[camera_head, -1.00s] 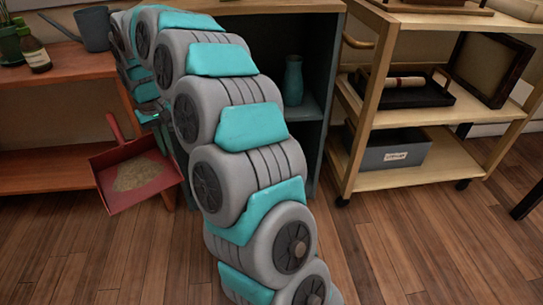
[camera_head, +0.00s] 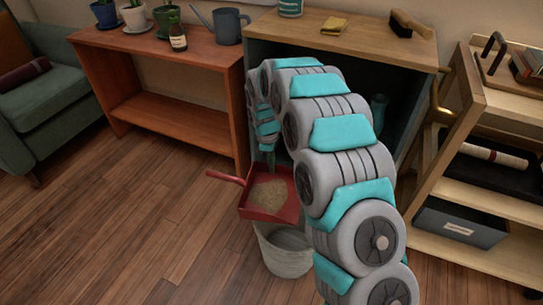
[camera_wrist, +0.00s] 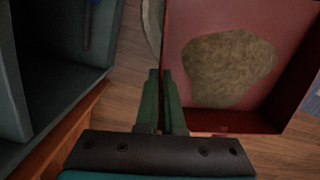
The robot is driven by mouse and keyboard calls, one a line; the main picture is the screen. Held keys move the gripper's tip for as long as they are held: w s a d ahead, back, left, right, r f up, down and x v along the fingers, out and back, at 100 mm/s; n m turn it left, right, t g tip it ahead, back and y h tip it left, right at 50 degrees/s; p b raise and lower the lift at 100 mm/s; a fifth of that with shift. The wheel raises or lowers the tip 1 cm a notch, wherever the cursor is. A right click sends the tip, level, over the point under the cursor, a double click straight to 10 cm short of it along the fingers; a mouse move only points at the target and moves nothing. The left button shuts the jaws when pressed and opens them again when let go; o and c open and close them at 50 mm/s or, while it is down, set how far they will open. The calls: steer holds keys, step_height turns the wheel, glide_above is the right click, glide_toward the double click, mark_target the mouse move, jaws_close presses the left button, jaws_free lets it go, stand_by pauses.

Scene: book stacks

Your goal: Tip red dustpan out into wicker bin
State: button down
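The red dustpan (camera_head: 284,207) hangs in the air in the head view, roughly level, its handle pointing left. A pile of tan debris lies in it. The pale wicker bin (camera_head: 287,258) stands on the floor below, its top partly hidden by the pan. My gripper (camera_wrist: 161,76) is shut on the pan's side wall, with one finger outside and one inside, in the wrist view. The dustpan (camera_wrist: 185,30) and its debris fill the right of that view; a curved piece of the bin's rim (camera_wrist: 151,25) shows beside it. In the head view my arm mostly hides the gripper.
A reddish wooden shelf (camera_head: 170,55) with pots and a watering can (camera_head: 228,25) stands behind left. A dark cabinet (camera_head: 400,48) with a wooden top is behind my arm. A wooden cart (camera_head: 480,195) stands at right. Floor at left is clear.

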mark_target(288, 170)
steer(key=shift+s+a+f, duration=0.1)
steer(key=shift+a, duration=0.05)
steer(key=y, duration=0.1)
steer(key=d+y+b, duration=0.1)
steer(key=y, duration=0.1)
steer(key=y+b, duration=0.1)
steer(key=shift+s+d+t+y, duration=0.1)
steer(key=shift+d+t+y, duration=0.2)
steer(key=shift+d+y, duration=0.1)
steer(key=d+y+b, duration=0.1)
steer(key=b, duration=0.1)
steer(key=d+y+b, duration=0.1)
steer(key=y+b, duration=0.1)
steer(key=shift+d+f, duration=0.3)
steer(key=shift+d, duration=0.05)
steer(key=d+y+b, duration=0.1)
steer(key=b, duration=0.2)
steer(key=shift+s+y+b, duration=0.15)
steer(key=shift+y+b, duration=0.15)
steer(key=shift+y, duration=0.1)
steer(key=d+b, duration=0.1)
steer(key=b, duration=0.1)
steer(key=shift+r+y+b, duration=0.1)
steer(key=shift+y+b, duration=0.25)
steer(key=shift+y, duration=0.05)
steer(key=shift+d+b, duration=0.1)
steer(key=shift+b, duration=0.25)
steer(key=shift+r+y, duration=0.15)
steer(key=shift+y, duration=0.15)
steer(key=shift+d, duration=0.1)
